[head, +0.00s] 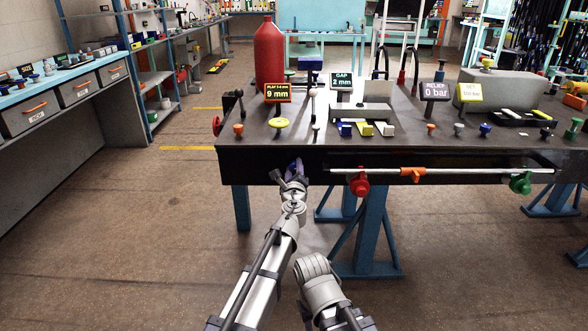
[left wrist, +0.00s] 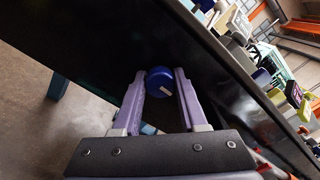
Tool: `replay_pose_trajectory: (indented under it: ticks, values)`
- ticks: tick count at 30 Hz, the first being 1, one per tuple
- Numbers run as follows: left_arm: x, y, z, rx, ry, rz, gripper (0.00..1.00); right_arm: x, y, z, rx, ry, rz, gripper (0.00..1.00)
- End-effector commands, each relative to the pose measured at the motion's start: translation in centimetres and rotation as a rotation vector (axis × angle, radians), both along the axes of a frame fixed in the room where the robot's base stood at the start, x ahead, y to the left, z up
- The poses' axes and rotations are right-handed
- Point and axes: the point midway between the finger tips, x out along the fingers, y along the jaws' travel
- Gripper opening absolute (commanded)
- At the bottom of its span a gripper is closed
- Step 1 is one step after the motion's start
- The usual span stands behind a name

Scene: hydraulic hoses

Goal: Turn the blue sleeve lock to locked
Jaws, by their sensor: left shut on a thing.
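The blue sleeve lock (left wrist: 160,80) is a round blue cap on the dark front face of the bench, with a small pale mark near its lower edge. My left gripper (left wrist: 161,86) has its two purple fingers on either side of the cap and is shut on it. In the head view my left gripper (head: 296,168) reaches the bench front below the tabletop, and it hides the lock there. I cannot tell the lock's setting. My right gripper is not in view; only a link of my right arm shows at the bottom.
A silver rod (head: 465,170) runs along the bench front, with a red knob (head: 359,185), an orange fitting (head: 413,174) and a green knob (head: 521,183). The tabletop holds a red cylinder (head: 269,55), small signs and several coloured knobs. The floor at left is clear.

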Motion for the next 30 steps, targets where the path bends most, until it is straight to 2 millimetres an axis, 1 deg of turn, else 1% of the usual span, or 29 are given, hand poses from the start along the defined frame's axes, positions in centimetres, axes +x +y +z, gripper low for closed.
replay_pose_trajectory:
  ticks: [4, 5, 12, 20, 23, 26, 30]
  values:
    - [-0.1, 0.0, 0.0, 0.000, 0.000, -0.001, 0.00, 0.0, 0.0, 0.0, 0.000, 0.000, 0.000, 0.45]
    - [-0.1, 0.0, 0.0, 0.000, 0.000, -0.001, 0.45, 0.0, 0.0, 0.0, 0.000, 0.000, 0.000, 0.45]
    - [-0.1, 0.0, 0.0, 0.000, 0.001, -0.001, 0.72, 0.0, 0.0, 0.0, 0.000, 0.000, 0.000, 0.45]
    - [-0.1, 0.0, 0.0, 0.000, 0.000, 0.000, 0.72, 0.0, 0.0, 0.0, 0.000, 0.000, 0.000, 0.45]
    - [-0.4, 0.1, 0.0, 0.000, 0.000, 0.000, 0.72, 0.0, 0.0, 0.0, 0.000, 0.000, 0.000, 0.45]
    - [-1.1, 0.3, 0.0, 0.000, 0.000, 0.000, 0.72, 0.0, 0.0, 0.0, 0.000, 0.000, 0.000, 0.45]
    - [-2.8, 0.6, 0.0, 0.000, 0.000, 0.003, 0.72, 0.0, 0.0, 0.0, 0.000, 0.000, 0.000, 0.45]
